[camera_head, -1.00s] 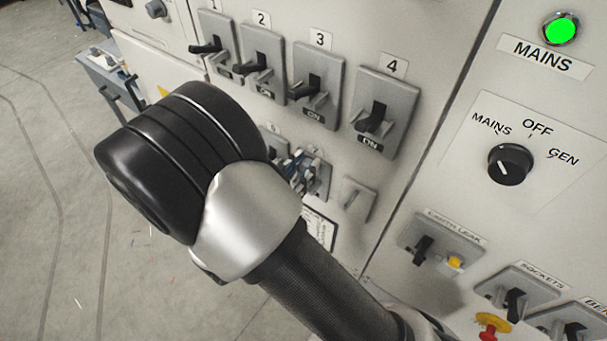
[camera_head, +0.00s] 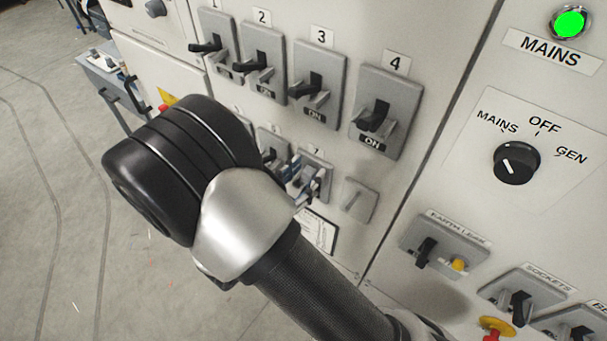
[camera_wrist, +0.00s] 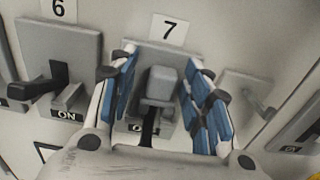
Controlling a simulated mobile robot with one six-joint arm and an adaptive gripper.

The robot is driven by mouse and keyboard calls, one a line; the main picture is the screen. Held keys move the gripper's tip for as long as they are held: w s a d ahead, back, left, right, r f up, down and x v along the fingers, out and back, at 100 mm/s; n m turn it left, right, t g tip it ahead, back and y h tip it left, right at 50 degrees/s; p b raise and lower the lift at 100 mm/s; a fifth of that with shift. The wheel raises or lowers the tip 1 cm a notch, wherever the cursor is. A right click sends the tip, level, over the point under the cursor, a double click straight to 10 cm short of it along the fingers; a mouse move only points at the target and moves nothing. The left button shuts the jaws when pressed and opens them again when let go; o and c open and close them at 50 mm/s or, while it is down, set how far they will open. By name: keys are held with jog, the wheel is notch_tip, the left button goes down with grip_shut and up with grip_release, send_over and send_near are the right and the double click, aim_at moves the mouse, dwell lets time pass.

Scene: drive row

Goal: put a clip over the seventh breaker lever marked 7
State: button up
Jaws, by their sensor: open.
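The seventh breaker (camera_wrist: 138,60) stands under its 7 label in the wrist view, with ON marked at its foot. A grey block (camera_wrist: 162,85) sits at its middle, with a black bar (camera_wrist: 148,128) below it. I cannot tell whether the block is a clip over the lever or part of the breaker. My gripper (camera_wrist: 166,95) is open, with blue-padded fingers on both sides of the block, apparently apart from it. In the head view, my gripper (camera_head: 302,175) is at the lower row, partly hiding the seventh breaker (camera_head: 322,168).
Breaker 6 (camera_wrist: 85,55) is close on the left, its black lever sticking out. Breakers 3 (camera_head: 327,75) and 4 (camera_head: 400,95) are above. The earth leak switch (camera_head: 428,250) is at lower right.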

jog(key=shift+r, duration=0.25)
jog(key=p+v, duration=0.2)
jog(key=v, duration=1)
jog(key=s+d+r+m+g+y, duration=0.15)
jog(key=d+r+m+g, duration=0.25)
jog(key=d+m+g, duration=0.4)
jog(key=s+d+r+m+g, duration=0.3)
jog(key=d+m+g, duration=0.35)
jog(key=d, duration=0.35)
jog(key=s+d+r+m+t+y, duration=0.2)
jog(key=s+r+m+t+y, duration=0.3)
jog(key=m, duration=0.9)
notch_tip(320, 180, up, 3)
jog(key=y, duration=0.4)
jog(key=shift+s, duration=0.3)
jog(key=shift+f+y, duration=0.1)
jog(key=shift+y, duration=0.15)
